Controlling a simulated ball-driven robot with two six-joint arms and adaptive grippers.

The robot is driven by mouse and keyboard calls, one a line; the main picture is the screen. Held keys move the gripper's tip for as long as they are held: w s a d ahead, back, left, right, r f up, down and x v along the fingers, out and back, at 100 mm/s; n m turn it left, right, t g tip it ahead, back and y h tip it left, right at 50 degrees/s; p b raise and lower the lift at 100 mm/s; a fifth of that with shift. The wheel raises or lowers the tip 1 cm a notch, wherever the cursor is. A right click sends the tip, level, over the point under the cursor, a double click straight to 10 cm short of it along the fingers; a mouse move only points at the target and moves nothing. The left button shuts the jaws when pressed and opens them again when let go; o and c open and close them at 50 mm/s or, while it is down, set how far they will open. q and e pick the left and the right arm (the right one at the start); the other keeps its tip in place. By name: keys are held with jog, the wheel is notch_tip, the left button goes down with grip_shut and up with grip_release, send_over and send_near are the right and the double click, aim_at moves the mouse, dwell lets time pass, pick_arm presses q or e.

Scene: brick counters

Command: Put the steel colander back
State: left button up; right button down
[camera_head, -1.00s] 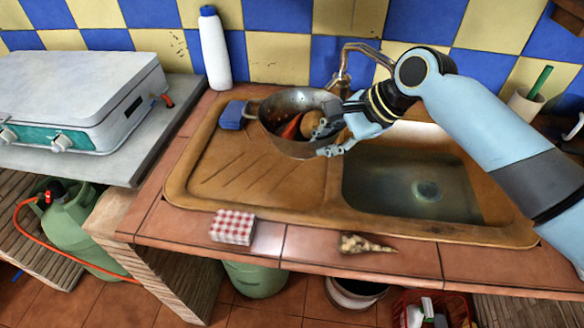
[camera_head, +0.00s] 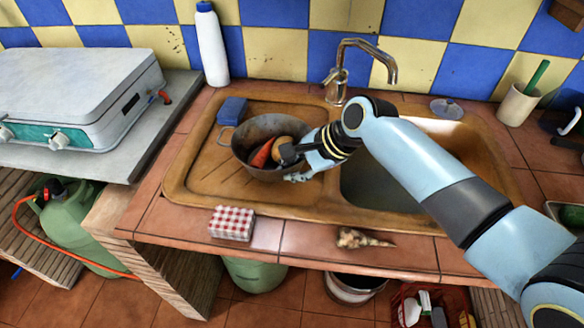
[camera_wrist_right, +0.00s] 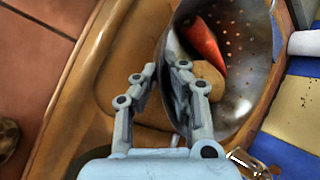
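The steel colander (camera_head: 250,168) is at the drainboard of the brown sink (camera_head: 190,180), upright or nearly so. It holds a carrot (camera_head: 262,153) and a round tan vegetable (camera_head: 282,144). My right gripper (camera_head: 291,167) is shut on the colander's wall at its right side, one finger inside and one outside. The wrist view shows the wall of the colander (camera_wrist_right: 240,95) between the fingers (camera_wrist_right: 160,75). Whether the colander's base touches the drainboard is hidden. My left gripper is not in view.
A blue sponge (camera_head: 232,110) lies just behind the colander. A white bottle (camera_head: 212,48) stands at the wall, and the tap (camera_head: 340,75) rises behind the sink. A checked box (camera_head: 232,223) and a root (camera_head: 360,239) lie on the front tiles.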

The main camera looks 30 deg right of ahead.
jog(key=c, duration=1.5)
grip_release()
jog(key=shift+f, duration=0.1)
jog(key=v, duration=1.2)
jog(key=shift+p, duration=0.4)
